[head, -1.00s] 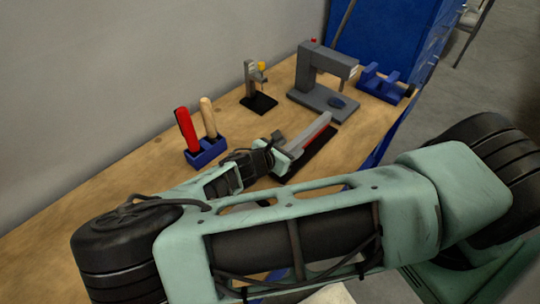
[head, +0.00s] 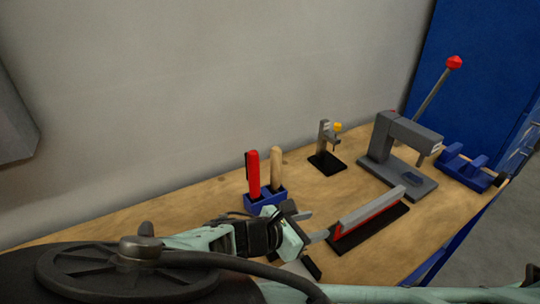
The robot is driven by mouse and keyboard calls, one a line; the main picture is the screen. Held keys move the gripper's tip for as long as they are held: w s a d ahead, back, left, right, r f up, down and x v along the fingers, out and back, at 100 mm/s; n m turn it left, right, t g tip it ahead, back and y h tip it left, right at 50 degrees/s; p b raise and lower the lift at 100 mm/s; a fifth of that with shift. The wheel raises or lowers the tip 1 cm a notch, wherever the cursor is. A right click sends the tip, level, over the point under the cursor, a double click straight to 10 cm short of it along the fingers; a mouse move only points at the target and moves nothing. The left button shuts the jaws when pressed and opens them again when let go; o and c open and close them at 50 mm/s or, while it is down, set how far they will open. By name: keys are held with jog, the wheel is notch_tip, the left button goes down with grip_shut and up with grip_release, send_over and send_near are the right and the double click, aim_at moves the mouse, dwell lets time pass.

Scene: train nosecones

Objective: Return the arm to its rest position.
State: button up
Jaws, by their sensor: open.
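My gripper (head: 312,241) is low in the middle of the head view, over the wooden bench (head: 150,221). It is open and nothing shows between its fingers. It is just left of a long grey and red tool (head: 368,213) on a black base, and in front of a blue holder (head: 265,199) with a red-handled tool and a wooden-handled tool. I cannot tell its height above the bench. My dark, rounded arm links fill the bottom left and hide the bench's near part.
A small black-based stand with a yellow part (head: 327,158) and a grey press (head: 400,150) with a red-knobbed lever stand further back. A blue fixture (head: 466,168) is at the bench's right end, near a blue cabinet (head: 480,80). A grey wall (head: 200,100) runs behind.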

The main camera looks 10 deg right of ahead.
jog(key=s+m+g+y, duration=0.1)
jog(key=s+f+m+g+y, duration=0.1)
jog(key=s+g, duration=0.1)
jog(key=s+d+f+m+g+y, duration=0.1)
jog(key=s, duration=0.1)
jog(key=shift+s+d+f+m+b, duration=0.1)
jog(key=shift+s+f+m+b, duration=0.15)
jog(key=shift+m+b, duration=0.15)
jog(key=s+a+r+m+y+b, duration=0.2)
jog(key=s+a+r+m+y, duration=0.1)
jog(key=s+r+m+y, duration=0.7)
notch_tip(320, 180, up, 4)
jog(key=shift+s+a+m+g, duration=0.2)
jog(key=shift+s+m+g, duration=0.1)
jog(key=shift+s, duration=0.05)
